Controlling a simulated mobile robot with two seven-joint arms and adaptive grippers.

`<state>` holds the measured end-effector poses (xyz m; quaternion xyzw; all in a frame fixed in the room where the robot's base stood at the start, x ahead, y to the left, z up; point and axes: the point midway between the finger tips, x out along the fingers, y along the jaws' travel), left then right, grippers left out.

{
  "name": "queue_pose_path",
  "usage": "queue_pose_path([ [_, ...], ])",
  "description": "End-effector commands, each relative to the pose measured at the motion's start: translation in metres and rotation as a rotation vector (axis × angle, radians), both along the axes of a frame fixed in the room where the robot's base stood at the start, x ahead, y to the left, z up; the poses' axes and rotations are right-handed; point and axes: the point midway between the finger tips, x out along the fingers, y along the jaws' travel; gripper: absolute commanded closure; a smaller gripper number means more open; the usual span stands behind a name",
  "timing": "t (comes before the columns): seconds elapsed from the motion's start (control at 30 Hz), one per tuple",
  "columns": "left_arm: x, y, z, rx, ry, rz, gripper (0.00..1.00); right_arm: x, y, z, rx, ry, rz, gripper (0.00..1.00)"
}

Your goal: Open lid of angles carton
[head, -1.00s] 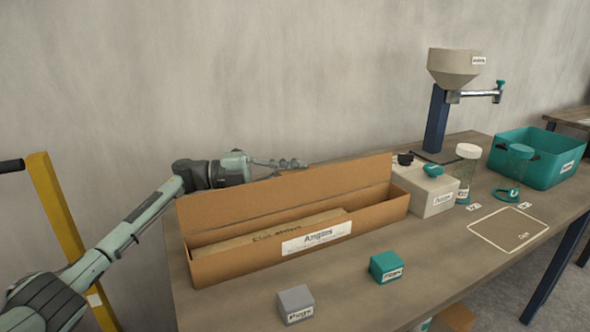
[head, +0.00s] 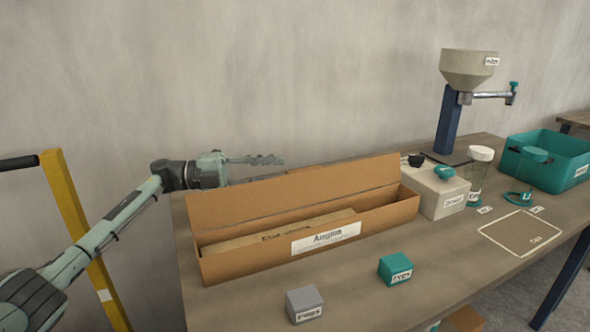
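The angles carton (head: 260,259) is a long brown cardboard box on the table, with a white "Angles" label on its front. Its lid (head: 290,195) stands raised along the back edge, so the carton is open. A flat brown piece with printing (head: 240,241) lies inside. My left gripper (head: 278,160) is behind and above the lid, apart from it, pointing right. My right gripper is out of view.
A grey box (head: 304,300) and a teal box (head: 394,266) stand in front of the carton. A white box (head: 440,203), a jar (head: 476,178), a hopper on a blue post (head: 466,72) and a teal bin (head: 560,175) stand to the right. An outlined mat area (head: 519,233) is empty.

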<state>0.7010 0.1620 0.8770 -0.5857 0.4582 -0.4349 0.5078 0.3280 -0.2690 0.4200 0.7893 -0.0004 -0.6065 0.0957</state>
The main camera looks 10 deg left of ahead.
Motion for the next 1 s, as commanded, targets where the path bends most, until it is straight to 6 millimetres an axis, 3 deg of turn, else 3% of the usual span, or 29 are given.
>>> queue_pose_path([
  [0.1,-0.004,0.023,-0.001,0.001,0.001,0.004,0.75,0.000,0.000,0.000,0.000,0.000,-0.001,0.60],
  [0.33,-0.009,0.045,-0.002,0.000,0.000,0.001,0.75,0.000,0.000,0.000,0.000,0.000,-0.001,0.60],
  [0.83,-0.008,0.046,-0.002,-0.006,0.000,0.007,0.75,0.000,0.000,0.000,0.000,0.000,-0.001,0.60],
  [1.0,0.013,0.039,0.004,-0.108,0.016,0.144,0.75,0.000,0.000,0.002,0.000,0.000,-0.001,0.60],
])
